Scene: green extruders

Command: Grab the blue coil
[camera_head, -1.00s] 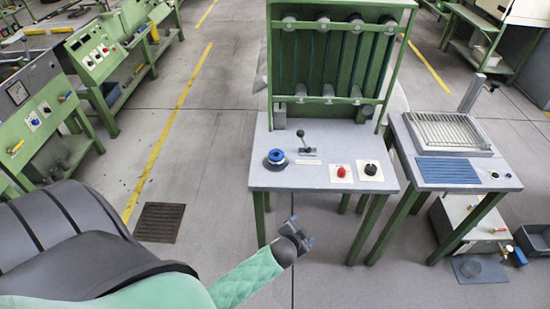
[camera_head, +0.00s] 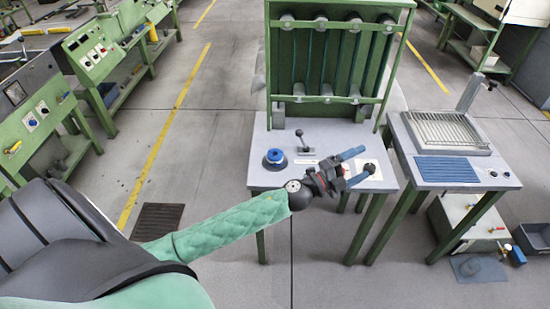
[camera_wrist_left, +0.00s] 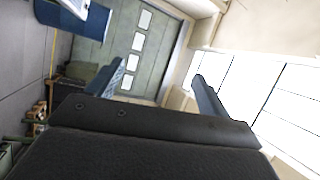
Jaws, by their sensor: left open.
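The blue coil (camera_head: 275,155) sits on a dark round base on the grey top of the green-legged table (camera_head: 262,137), near its left side. My left gripper (camera_head: 358,166) is open and empty over the front right part of the table. It is to the right of the coil and points away from it to the right. Its two blue fingers also show in the left wrist view (camera_wrist_left: 155,85), spread apart with nothing between them. The coil cannot be seen in the left wrist view. My right gripper is not in view.
A black lever (camera_head: 301,141) stands right of the coil. A green rack (camera_head: 335,55) rises at the table's back. A second table with a wire grid (camera_head: 440,132) stands to the right. Green consoles (camera_head: 95,52) line the left, with open floor between.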

